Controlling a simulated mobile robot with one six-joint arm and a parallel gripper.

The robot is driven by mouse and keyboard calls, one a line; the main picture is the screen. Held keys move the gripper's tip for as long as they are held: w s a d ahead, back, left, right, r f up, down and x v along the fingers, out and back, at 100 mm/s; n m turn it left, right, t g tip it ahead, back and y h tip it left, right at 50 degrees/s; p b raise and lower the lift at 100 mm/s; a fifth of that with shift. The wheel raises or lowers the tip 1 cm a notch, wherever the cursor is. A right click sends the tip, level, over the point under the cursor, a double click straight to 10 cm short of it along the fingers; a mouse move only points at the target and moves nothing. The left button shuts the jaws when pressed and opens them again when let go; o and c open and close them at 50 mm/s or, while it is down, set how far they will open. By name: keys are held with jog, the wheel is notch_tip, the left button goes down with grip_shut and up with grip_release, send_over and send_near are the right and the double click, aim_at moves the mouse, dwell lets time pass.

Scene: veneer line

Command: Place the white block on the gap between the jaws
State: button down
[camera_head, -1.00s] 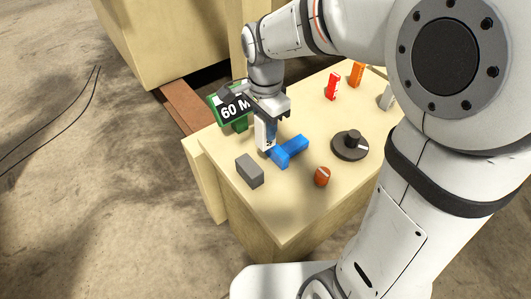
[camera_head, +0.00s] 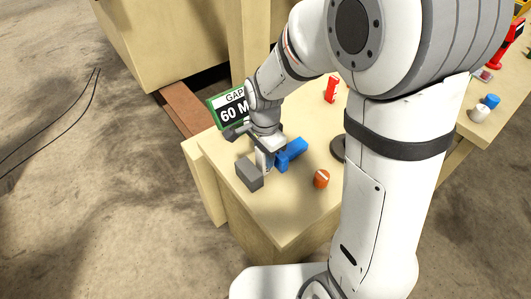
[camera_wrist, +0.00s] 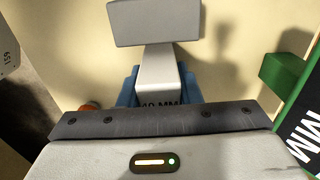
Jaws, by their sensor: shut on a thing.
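The white block (camera_head: 263,160) is upright in my gripper (camera_head: 266,150), which is shut on it. The jaws on the bench are a grey block (camera_head: 249,174) and a blue T-shaped piece (camera_head: 291,153). In the head view the white block is between them, close to both; whether it touches either or rests on the bench is hidden. In the wrist view the white block (camera_wrist: 157,72) carries a partly covered "MM" marking, with the grey jaw (camera_wrist: 155,22) beyond it and blue (camera_wrist: 128,88) showing at both sides. My fingertips are hidden there.
A green-framed sign (camera_head: 231,108) reading "GAP 60 M…" stands behind my gripper. An orange-red cylinder (camera_head: 321,178), a dark round knob (camera_head: 338,149) and a red block (camera_head: 331,90) stand on the bench. The bench's front corner is clear.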

jog(key=shift+f, duration=0.2)
jog(key=c, duration=1)
grip_release()
jog(key=shift+c, duration=0.2)
jog(key=shift+r, duration=0.1)
